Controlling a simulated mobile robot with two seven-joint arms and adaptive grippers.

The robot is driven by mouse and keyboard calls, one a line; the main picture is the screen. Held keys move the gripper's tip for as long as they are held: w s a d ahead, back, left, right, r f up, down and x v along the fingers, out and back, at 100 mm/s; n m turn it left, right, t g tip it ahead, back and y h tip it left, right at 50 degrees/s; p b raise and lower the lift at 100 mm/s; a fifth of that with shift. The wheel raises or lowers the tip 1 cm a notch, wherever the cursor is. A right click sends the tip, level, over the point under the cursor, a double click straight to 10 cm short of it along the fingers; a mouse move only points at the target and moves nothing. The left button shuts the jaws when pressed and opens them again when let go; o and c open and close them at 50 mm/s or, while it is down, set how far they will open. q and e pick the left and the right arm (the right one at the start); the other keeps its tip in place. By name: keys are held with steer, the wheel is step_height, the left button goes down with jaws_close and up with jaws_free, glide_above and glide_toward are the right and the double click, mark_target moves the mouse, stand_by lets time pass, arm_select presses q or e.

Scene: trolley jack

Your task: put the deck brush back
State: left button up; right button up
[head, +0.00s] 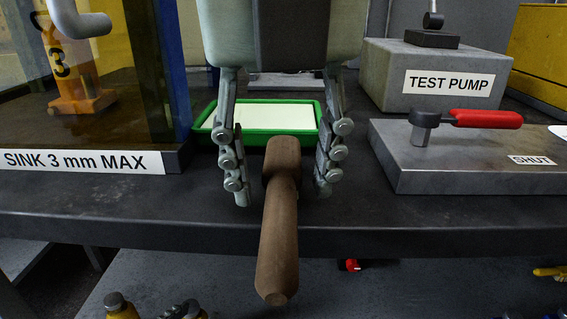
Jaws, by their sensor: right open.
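A brown wooden handle (277,235), which I take to be the deck brush's, lies pointing towards me and sticks out past the front edge of the dark bench (120,215). I cannot make out any bristles. My right gripper (280,192) comes down from the top centre. It is open, with one finger on each side of the handle's far part and a visible gap on both sides. A green tray (205,127) with a pale inside sits behind the handle, partly hidden by the fingers. My left gripper does not show.
A grey block labelled TEST PUMP (440,75) and a grey plate labelled SHUT (430,168) with a red lever (487,119) stand at right. A clear-sided enclosure with an orange jack (80,85) stands at left. Small items lie below the bench edge.

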mark_target(280, 190)
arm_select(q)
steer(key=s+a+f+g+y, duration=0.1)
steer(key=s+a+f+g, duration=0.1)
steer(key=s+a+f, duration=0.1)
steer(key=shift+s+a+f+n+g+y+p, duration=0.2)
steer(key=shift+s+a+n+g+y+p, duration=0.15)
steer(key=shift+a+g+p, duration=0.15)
arm_select(e)
steer(key=v, duration=1.2)
